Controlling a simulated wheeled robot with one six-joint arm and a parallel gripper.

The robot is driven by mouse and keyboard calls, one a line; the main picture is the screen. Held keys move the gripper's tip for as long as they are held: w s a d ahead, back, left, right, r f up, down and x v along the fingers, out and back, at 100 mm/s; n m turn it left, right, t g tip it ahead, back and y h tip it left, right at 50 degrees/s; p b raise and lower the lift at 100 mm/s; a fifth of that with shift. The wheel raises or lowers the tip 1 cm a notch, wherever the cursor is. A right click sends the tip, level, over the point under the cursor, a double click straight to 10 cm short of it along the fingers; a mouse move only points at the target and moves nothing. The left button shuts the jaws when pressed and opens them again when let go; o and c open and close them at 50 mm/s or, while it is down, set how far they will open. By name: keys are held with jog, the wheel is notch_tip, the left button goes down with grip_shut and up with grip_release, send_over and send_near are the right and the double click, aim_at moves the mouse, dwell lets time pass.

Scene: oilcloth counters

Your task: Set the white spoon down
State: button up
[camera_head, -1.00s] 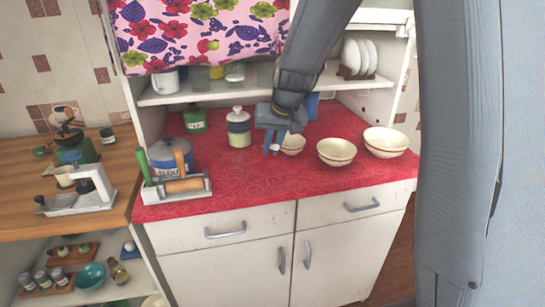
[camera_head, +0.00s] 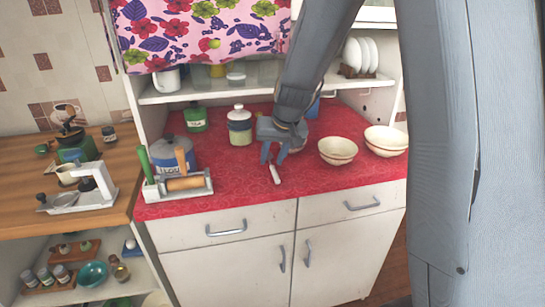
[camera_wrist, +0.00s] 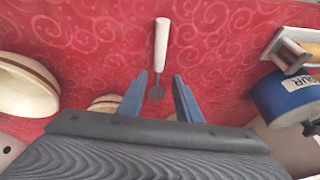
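The white spoon (camera_head: 275,174) lies on the red patterned cloth (camera_head: 235,180), its white handle pointing toward the counter's front edge. In the wrist view the spoon (camera_wrist: 161,45) shows its white handle and a darker grey head. My gripper (camera_head: 281,157) is just behind the spoon in the head view. In the wrist view its two fingers (camera_wrist: 159,97) are spread, with the spoon's head between them and a gap on each side. I see no finger touching the spoon.
Two cream bowls (camera_head: 337,150) (camera_head: 385,140) stand to the right. A blue canister (camera_head: 168,158) and a holder with a rolling pin (camera_head: 185,184) stand to the left. A striped jar (camera_head: 240,127) stands behind. The cloth in front is clear.

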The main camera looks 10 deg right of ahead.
jog(key=shift+r, duration=0.15)
jog(key=shift+r, duration=0.3)
jog(key=b+v, duration=0.2)
jog(key=v, duration=0.9)
jog(key=s+d+f+g, duration=0.1)
jog(key=s+f+g, duration=0.1)
jog(key=s+f, duration=0.5)
jog(key=s+f+n+g+h, duration=0.1)
jog(key=s+f, duration=0.6)
jog(key=s, duration=0.6)
jog(key=shift+s+d+f+g, duration=0.4)
